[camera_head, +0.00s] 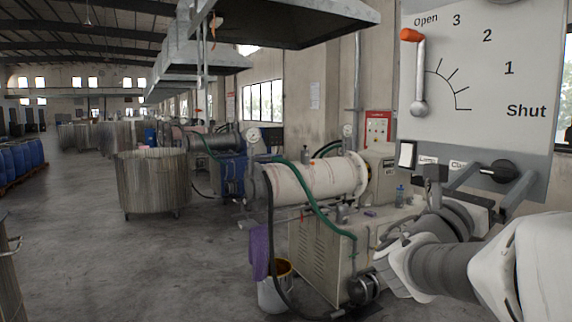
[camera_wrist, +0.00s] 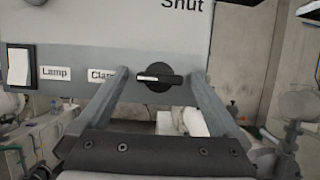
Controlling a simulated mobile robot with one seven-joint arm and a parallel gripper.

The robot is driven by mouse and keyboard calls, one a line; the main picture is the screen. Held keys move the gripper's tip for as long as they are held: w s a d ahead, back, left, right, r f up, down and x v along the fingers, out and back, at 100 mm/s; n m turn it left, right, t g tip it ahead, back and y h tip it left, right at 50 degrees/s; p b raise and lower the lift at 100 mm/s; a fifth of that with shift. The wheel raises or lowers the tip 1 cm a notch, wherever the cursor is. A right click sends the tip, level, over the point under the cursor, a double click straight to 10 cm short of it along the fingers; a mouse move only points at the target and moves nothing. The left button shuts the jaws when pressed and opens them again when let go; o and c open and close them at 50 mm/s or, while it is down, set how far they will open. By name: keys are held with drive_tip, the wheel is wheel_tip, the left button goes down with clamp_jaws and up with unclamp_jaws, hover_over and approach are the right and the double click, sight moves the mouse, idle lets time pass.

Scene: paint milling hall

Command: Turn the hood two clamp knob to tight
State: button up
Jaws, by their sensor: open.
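The black round clamp knob (camera_head: 503,170) sits at the bottom of the grey hood panel (camera_head: 470,110). In the wrist view the knob (camera_wrist: 160,82) has a raised bar lying level, with a white mark on its left half. My gripper (camera_wrist: 160,74) is open, one finger on each side of the knob, with gaps between. I cannot tell how far the tips are from the panel face. In the head view my gripper (camera_head: 504,174) comes up from below the panel. A "Clamp" label (camera_wrist: 103,75) is partly hidden by the left finger.
A lever with an orange end (camera_head: 411,36) stands at "Open" on the panel's scale. A white lamp switch (camera_head: 407,155) is at the panel's lower left. A white milling machine (camera_head: 310,180) stands left of my arm. Open floor lies farther left.

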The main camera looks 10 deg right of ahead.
drive_tip(key=c, duration=1.4)
